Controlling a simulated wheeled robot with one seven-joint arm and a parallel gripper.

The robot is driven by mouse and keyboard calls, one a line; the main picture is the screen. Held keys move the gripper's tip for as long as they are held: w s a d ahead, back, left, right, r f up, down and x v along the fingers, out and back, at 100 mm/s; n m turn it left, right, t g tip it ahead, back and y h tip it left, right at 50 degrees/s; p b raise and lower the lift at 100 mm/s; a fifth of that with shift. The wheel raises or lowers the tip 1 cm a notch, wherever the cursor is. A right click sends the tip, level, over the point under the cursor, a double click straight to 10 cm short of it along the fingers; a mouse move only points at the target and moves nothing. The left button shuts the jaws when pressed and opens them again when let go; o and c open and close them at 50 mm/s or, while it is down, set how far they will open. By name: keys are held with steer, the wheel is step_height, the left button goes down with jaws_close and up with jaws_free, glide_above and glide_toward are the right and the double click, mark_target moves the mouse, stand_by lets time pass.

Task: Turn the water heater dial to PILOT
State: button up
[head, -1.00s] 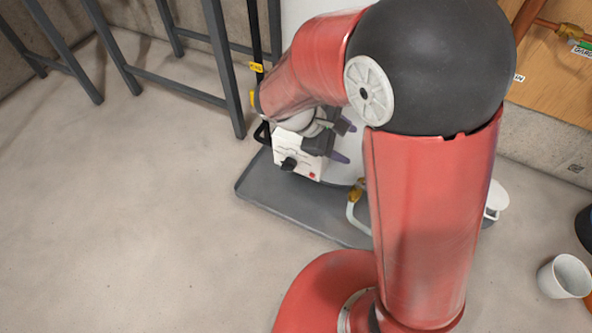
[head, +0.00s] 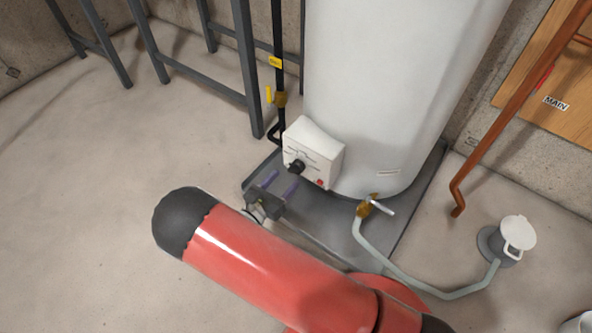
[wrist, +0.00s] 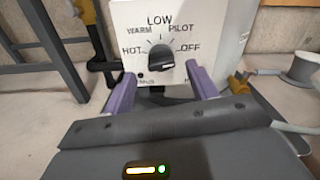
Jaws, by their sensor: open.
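The water heater (head: 385,80) is a tall white tank with a white control box (head: 316,152) low on its front. The black dial (head: 297,167) sits on that box. In the wrist view the dial (wrist: 161,59) is ringed by HOT, WARM, LOW, PILOT (wrist: 181,28) and OFF, from left over the top to right. I cannot tell surely which label its pointer faces. My gripper (head: 281,184) is open and empty, just in front of the box. In the wrist view its purple fingers (wrist: 160,72) are to either side of the dial, apart from it.
A grey drain pan (head: 405,225) lies under the heater. A brass drain valve (head: 366,206) with a hose is right of the box. A black gas pipe with a yellow-handled valve (head: 279,98) and a grey metal frame (head: 245,60) stand left. The floor at left is clear.

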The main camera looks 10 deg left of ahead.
mark_target(291, 172)
steer(key=x, duration=0.5)
steer(key=shift+w+d, duration=0.15)
steer(key=shift+w, duration=0.2)
steer(key=c, duration=1)
steer(key=shift+o, duration=0.2)
steer(key=n+p, duration=0.1)
steer(key=n, duration=0.2)
steer(key=shift+r, duration=0.1)
steer(key=shift+n+p, duration=1.1)
steer(key=shift+n, duration=1.3)
